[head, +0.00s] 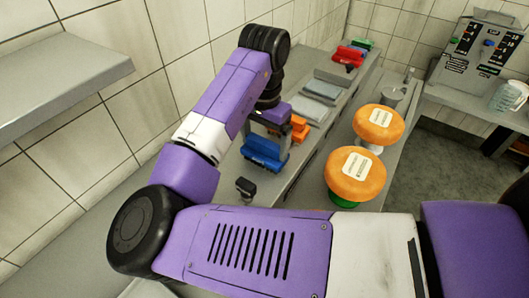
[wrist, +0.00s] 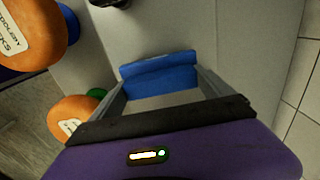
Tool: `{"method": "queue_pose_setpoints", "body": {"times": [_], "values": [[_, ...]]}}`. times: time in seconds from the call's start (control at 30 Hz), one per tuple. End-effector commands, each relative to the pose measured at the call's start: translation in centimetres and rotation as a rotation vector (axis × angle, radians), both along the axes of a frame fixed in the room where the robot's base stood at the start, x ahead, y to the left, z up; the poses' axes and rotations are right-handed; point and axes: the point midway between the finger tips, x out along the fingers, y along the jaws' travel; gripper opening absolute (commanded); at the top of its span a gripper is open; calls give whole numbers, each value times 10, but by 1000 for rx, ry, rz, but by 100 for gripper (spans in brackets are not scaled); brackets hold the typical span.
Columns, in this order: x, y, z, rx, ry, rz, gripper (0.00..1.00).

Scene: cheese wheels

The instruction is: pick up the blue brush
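The blue brush (head: 264,152) lies on the grey counter in the head view, below my gripper (head: 268,130). In the wrist view the blue brush (wrist: 160,77) shows between the tips of my gripper's two spread grey fingers (wrist: 160,86). The fingers are wide apart, one near each end of the brush's visible part. I cannot tell whether either finger touches it.
Two orange cheese wheels (head: 356,177) (head: 379,122) stand to the right. A small black object (head: 246,187) is on the near counter. An orange item (head: 299,128), grey trays (head: 322,88) and red items (head: 349,54) lie further back. A tiled wall (head: 120,110) borders the left.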

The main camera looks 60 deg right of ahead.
Motion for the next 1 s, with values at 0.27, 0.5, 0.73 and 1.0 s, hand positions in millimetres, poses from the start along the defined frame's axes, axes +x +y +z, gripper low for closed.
{"method": "queue_pose_setpoints", "body": {"times": [0.27, 0.5, 0.73, 1.0], "values": [[0, 0, 1, -1, -1, 0, 41], [1, 0, 13, -1, -3, 1, 41], [1, -1, 55, -2, -5, -2, 41], [2, 0, 132, 1, -8, 1, 41]]}}
